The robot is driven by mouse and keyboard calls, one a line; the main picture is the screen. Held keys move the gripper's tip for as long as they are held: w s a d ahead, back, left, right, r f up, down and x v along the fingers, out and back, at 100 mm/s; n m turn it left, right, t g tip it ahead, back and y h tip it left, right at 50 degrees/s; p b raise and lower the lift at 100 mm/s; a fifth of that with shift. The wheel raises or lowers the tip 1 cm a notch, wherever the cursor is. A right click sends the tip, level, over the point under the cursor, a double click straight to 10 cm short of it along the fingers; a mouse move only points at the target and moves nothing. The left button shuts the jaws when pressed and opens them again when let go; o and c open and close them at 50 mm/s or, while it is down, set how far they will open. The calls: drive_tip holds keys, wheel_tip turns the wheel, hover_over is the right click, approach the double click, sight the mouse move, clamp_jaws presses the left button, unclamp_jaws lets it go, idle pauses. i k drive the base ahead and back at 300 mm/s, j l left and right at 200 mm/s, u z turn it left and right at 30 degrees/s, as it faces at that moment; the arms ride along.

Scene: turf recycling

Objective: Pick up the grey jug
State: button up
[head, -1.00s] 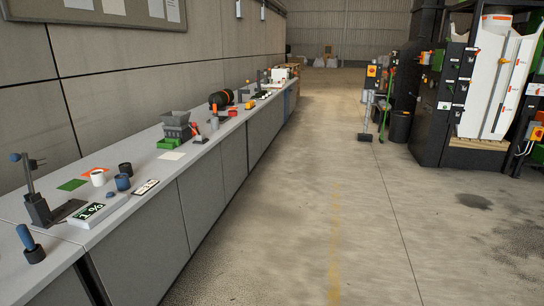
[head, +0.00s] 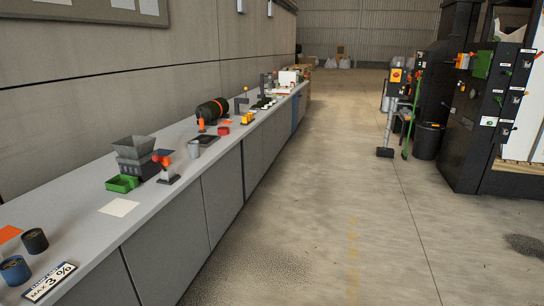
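My gripper is not in view.
A grey hopper machine (head: 135,157) with a green tray (head: 122,184) stands on the bench. Beyond the vessel are a dark drum (head: 212,110) and a red dish (head: 223,131). The concrete floor (head: 330,200) right of the bench is clear. Black machinery (head: 475,130) stands at the right.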

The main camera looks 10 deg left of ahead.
sight(193, 145)
drive_tip(key=i+u, duration=0.15)
drive_tip(key=i, duration=0.4)
drive_tip(key=i+l+u, duration=0.15)
drive_tip(key=i, duration=0.4)
drive_tip(key=i+l+u, duration=0.15)
drive_tip(key=i, duration=0.35)
drive_tip(key=i+l+u, duration=0.25)
drive_tip(key=i+u, duration=0.15)
drive_tip(key=i+l+u, duration=0.85)
drive_tip(key=k, duration=0.1)
